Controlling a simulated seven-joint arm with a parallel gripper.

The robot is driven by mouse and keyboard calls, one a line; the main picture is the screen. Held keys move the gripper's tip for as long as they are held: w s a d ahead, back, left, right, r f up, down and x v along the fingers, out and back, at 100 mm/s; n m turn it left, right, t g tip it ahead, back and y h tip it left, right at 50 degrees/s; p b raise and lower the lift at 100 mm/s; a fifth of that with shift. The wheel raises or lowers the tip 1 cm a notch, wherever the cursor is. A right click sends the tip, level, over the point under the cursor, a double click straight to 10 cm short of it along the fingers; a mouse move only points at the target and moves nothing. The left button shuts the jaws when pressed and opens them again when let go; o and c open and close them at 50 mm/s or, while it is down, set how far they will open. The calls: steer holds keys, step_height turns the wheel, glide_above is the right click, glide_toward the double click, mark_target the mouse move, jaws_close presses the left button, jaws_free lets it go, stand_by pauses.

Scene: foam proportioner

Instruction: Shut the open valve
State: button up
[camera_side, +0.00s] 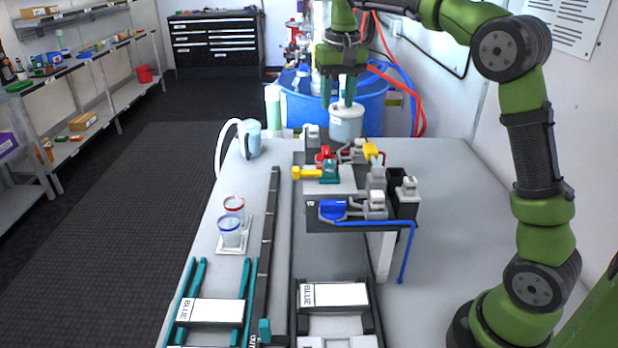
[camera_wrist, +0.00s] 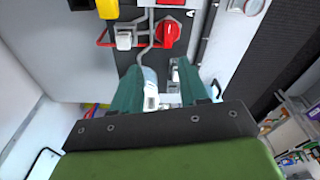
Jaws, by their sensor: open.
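The proportioner's panel (camera_side: 345,185) stands on the bench. In the side view it carries a red valve handle (camera_side: 325,156), a yellow handle (camera_side: 308,173), a teal part (camera_side: 330,172), another yellow part (camera_side: 371,150) and a blue handle (camera_side: 333,209). I cannot tell which valve is open. The wrist view shows the red handle (camera_wrist: 168,36) ahead of the fingers and a yellow part (camera_wrist: 108,8) at the top edge. My gripper (camera_side: 338,102) points down, open and empty, over the panel's far end near a white pot (camera_side: 346,124). Its teal fingers (camera_wrist: 158,72) are apart.
Two cups with red (camera_side: 234,204) and blue (camera_side: 230,232) rims stand left of the panel. A blue drum (camera_side: 305,107) stands behind. The bench right of the panel is clear.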

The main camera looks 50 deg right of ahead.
mark_target(326, 149)
step_height(326, 149, up, 4)
steer(key=w+m+g, duration=0.1)
steer(key=w+m, duration=0.1)
steer(key=m, duration=0.1)
steer(key=shift+y, duration=0.3)
steer(key=f, duration=1.6)
steer(key=shift+w+a+f, duration=0.15)
steer(key=shift+a, duration=0.15)
jaws_close()
